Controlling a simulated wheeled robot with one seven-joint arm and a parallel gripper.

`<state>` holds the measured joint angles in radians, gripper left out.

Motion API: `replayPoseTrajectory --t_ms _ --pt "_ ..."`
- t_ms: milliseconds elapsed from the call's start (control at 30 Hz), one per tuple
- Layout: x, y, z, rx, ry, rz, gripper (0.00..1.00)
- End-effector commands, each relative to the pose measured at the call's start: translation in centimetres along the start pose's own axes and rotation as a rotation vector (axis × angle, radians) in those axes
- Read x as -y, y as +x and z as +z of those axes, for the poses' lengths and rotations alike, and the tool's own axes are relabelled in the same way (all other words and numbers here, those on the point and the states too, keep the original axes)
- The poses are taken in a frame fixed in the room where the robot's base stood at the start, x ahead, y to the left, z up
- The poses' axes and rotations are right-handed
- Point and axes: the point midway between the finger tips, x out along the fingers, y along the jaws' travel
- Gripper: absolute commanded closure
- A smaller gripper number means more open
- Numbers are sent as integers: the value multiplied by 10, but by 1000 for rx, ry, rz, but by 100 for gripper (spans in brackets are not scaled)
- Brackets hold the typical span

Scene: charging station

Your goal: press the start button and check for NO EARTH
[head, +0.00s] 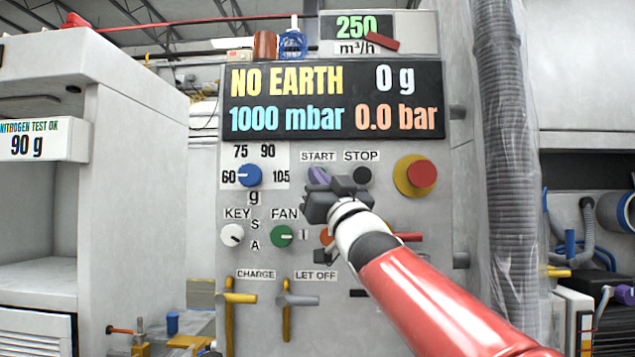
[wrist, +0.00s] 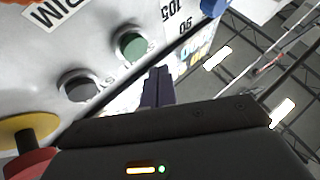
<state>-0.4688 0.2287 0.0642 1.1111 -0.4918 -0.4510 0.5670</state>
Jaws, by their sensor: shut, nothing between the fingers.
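The display (head: 333,100) on the grey panel reads NO EARTH in yellow, with 0 g, 1000 mbar and 0.0 bar. The START label (head: 318,156) is above my gripper (head: 318,178), whose purple-grey fingers hide the start button in the head view. In the wrist view the green start button (wrist: 131,45) shows uncovered, just beyond the tips of my gripper (wrist: 157,72). I cannot tell whether they touch it. My gripper is shut and empty. The black stop button (head: 362,174) is just right of it, and also shows in the wrist view (wrist: 78,87).
A red emergency button on a yellow base (head: 420,175) is right of stop. A blue knob (head: 249,175), a key switch (head: 232,235) and a green fan knob (head: 282,236) are left and below. A wrapped grey hose (head: 510,160) hangs at the right.

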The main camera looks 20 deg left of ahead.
Motion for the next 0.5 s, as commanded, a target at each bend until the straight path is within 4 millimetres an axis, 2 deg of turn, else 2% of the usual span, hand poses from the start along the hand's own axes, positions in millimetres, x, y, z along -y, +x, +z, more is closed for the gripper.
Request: replayPoseTrajectory --t_ms 233,500 --pt "12 -19 -10 -1 0 0 100" --pt "16 -22 -15 1 0 0 100"
